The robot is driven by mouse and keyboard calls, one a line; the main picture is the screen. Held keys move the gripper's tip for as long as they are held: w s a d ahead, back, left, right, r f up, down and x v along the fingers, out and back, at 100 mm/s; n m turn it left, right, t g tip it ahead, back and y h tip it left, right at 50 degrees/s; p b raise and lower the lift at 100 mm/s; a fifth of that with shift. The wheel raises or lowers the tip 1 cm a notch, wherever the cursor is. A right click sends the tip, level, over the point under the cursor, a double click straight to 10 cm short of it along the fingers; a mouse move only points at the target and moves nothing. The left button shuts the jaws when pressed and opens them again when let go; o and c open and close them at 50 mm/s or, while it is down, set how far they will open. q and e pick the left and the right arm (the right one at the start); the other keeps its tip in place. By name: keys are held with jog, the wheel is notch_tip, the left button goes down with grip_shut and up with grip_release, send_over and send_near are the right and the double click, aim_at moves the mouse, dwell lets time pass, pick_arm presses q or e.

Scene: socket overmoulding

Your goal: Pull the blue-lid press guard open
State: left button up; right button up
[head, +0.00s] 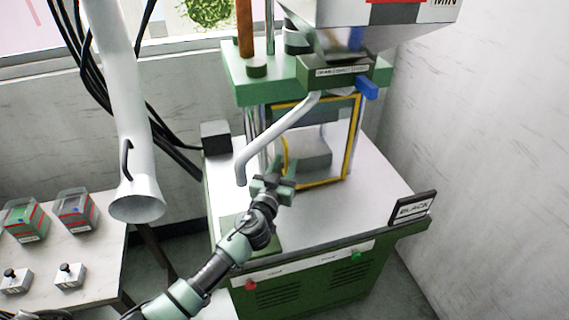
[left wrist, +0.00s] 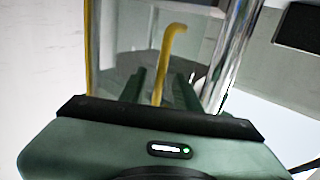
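The press guard (head: 352,140) is a clear panel in a yellow frame on the front of the green press; it appears closed across the press opening. A small blue part (head: 367,87) sits above its upper right corner. The guard's curved yellow handle (head: 285,152) is on its left side. My left gripper (head: 282,168) is at this handle. In the left wrist view the handle (left wrist: 172,45) stands between the two green fingers (left wrist: 158,88), with gaps visible on both sides, so the gripper looks open around it. My right gripper is not in view.
A grey bent pipe (head: 275,133) hangs just above my left gripper. A white duct (head: 120,110) comes down at the left. A BLACK sign (head: 412,208) stands at the press table's right edge. A side table (head: 100,240) with bins is at lower left.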

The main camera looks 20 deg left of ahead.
pick_arm(q)
jog(key=shift+s, duration=0.1)
jog(key=shift+c, duration=0.6)
grip_shut()
dwell(0.6)
